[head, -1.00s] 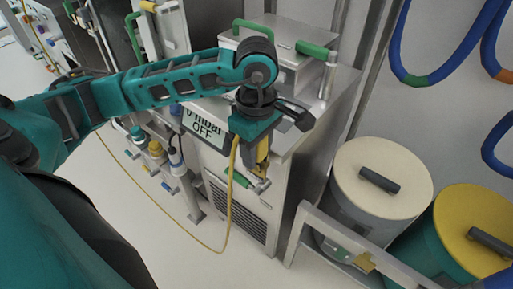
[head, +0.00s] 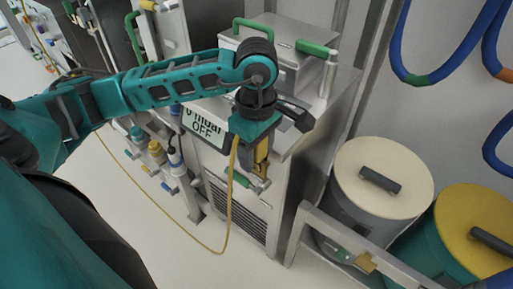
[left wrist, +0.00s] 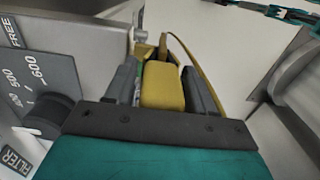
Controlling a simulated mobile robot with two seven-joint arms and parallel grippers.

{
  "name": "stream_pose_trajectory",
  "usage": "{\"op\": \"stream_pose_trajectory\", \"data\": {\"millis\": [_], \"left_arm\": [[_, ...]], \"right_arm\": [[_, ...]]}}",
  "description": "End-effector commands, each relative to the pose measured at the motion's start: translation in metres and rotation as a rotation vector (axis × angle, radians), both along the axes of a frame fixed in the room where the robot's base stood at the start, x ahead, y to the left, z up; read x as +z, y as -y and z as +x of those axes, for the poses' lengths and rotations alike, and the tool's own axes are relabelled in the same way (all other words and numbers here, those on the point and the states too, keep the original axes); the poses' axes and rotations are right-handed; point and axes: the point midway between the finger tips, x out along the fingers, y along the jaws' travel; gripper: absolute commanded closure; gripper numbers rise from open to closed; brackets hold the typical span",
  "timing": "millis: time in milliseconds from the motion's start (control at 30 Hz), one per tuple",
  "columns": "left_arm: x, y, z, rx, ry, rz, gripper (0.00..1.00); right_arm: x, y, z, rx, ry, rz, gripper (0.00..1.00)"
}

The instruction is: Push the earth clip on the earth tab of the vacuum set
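My left gripper (head: 262,160) is at the front right edge of the steel vacuum set (head: 243,205), below its top. It is shut on the yellow earth clip (left wrist: 163,86), which lies between its two fingers in the left wrist view. A yellow cable runs from the clip down and away to the left. The clip's far end is close to a small metal part (left wrist: 141,50) on the vacuum set, perhaps the earth tab. I cannot tell whether they touch. My right gripper is not in view.
The vacuum set's display (head: 203,127) reads "0 mbar OFF". A green-handled valve (head: 238,177) is beside the gripper. A cream-lidded bin (head: 383,165) and a yellow-lidded bin (head: 478,225) stand at the right behind a steel frame (head: 350,243). The floor at lower left is clear.

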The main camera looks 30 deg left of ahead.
Motion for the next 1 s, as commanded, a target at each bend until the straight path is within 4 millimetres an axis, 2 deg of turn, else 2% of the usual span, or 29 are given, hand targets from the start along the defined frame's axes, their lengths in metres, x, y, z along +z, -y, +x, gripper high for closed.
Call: {"op": "stream_pose_trajectory", "data": {"millis": [33,167,567,767,1000], "left_arm": [[0.000,0.000,0.000,0.000,0.001,0.000,0.40],[0.001,0.000,0.001,0.001,0.004,-0.001,0.30],[0.002,0.000,0.003,0.003,0.013,-0.002,0.30],[0.005,0.000,0.004,0.003,0.018,-0.003,0.30],[0.067,0.000,0.003,0.002,0.017,-0.003,0.30]], "right_arm": [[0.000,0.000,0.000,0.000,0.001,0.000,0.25],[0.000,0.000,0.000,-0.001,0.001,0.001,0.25],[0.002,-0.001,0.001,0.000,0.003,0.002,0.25],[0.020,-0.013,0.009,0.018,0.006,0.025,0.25],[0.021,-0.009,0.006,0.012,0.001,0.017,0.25]]}}
